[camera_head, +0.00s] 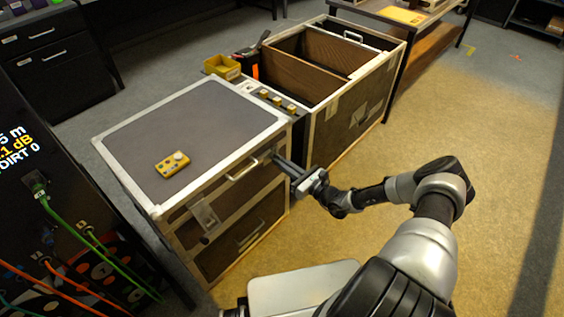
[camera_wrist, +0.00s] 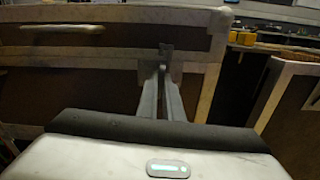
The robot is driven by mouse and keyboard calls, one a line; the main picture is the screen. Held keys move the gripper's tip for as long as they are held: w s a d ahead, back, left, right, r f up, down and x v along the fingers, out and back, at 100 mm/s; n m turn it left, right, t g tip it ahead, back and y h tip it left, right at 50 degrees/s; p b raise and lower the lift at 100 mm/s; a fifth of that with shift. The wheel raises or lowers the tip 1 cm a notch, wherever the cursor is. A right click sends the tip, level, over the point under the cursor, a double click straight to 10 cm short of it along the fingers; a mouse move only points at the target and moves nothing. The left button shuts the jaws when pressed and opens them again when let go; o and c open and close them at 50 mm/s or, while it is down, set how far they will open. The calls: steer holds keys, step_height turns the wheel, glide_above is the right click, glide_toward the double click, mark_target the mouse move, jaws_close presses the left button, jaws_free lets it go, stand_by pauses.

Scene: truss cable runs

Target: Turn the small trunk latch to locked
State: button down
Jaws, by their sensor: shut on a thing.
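The small trunk (camera_head: 190,140) stands left of centre in the head view, its grey lid shut and framed in pale metal. One latch (camera_head: 206,216) shows on the left of its front face. A second latch (camera_wrist: 166,52) shows near the right corner of the front in the wrist view. My gripper (camera_head: 276,158) reaches to that right-hand latch, and in the wrist view its two fingers (camera_wrist: 164,72) close together on it. The fingers hide part of the latch in the head view.
A handle (camera_head: 243,170) sits on the trunk's front between the latches. A yellow device (camera_head: 172,164) lies on the lid. A larger open trunk (camera_head: 335,70) stands close behind on the right. A black panel with cables (camera_head: 60,200) is at left. The floor at right is clear.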

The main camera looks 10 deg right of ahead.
steer(key=shift+n, duration=0.7)
steer(key=c, duration=1.9)
jaws_free()
steer(key=shift+s+d, duration=0.1)
steer(key=p+v, duration=0.1)
steer(key=v, duration=1.6)
steer(key=shift+s+p, duration=0.1)
steer(key=shift+p, duration=0.25)
steer(key=shift+r, duration=0.15)
